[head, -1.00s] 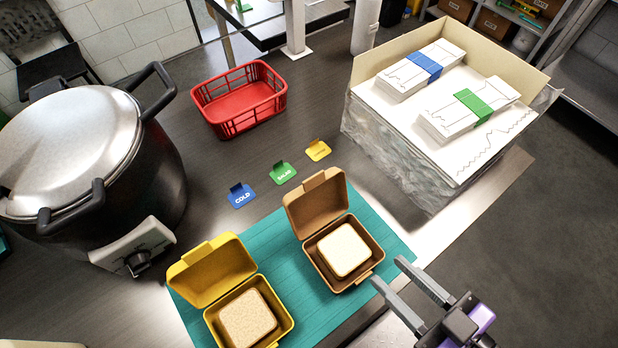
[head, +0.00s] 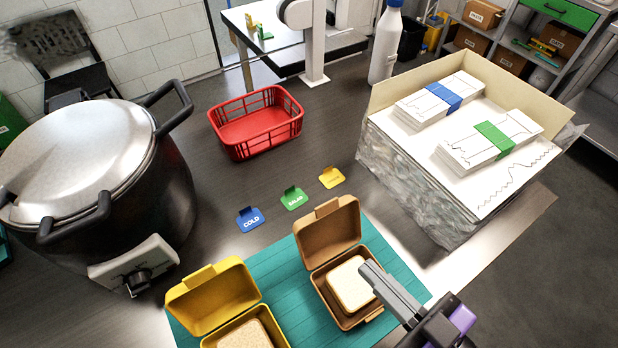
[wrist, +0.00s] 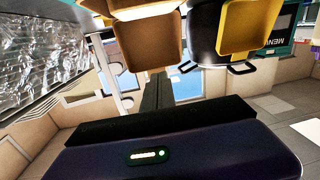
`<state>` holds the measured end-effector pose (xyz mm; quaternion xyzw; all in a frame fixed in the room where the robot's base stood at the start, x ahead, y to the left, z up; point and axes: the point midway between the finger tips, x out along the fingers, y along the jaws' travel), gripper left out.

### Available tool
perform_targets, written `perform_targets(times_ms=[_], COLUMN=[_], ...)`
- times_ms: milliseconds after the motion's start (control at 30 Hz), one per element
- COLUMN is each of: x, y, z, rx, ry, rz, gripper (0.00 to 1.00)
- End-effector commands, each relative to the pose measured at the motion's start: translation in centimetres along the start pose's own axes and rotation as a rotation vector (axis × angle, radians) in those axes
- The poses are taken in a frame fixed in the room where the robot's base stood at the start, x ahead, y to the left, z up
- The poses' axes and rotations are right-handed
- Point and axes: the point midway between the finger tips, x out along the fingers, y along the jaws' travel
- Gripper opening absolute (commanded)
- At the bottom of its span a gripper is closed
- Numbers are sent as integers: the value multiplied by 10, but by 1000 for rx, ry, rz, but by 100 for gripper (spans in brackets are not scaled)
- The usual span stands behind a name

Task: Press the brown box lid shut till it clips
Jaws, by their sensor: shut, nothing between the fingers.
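The brown box (head: 325,312) stands on a teal mat (head: 277,272) with its lid (head: 328,230) raised and tilted back. A square slice of bread (head: 352,284) sits inside it. My gripper (head: 368,268) is shut and empty. In the head view its fingertips overlap the right part of the box opening and hide some of its edge; whether they touch it cannot be told. In the wrist view my shut fingers (wrist: 158,88) point up toward a brown box surface (wrist: 145,45) at the top.
A yellow box (head: 212,297) with its lid open and bread inside stands left of the brown box. Cold, salad and yellow tags lie behind the mat. A large pot (head: 95,170), red basket (head: 256,125) and wrapped carton (head: 410,190) stand around.

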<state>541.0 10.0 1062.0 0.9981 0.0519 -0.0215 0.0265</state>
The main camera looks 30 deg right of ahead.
Motion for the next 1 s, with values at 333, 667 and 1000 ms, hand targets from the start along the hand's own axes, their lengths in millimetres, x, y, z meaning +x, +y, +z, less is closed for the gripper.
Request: perform_targets(times_ms=[333,667,1000], x=[114,200,260], y=[7,24,68], z=[-91,-181,-280], rx=[-211,-411,-510], ry=[323,473,486], rz=[-28,114,396], gripper=[0,0,0])
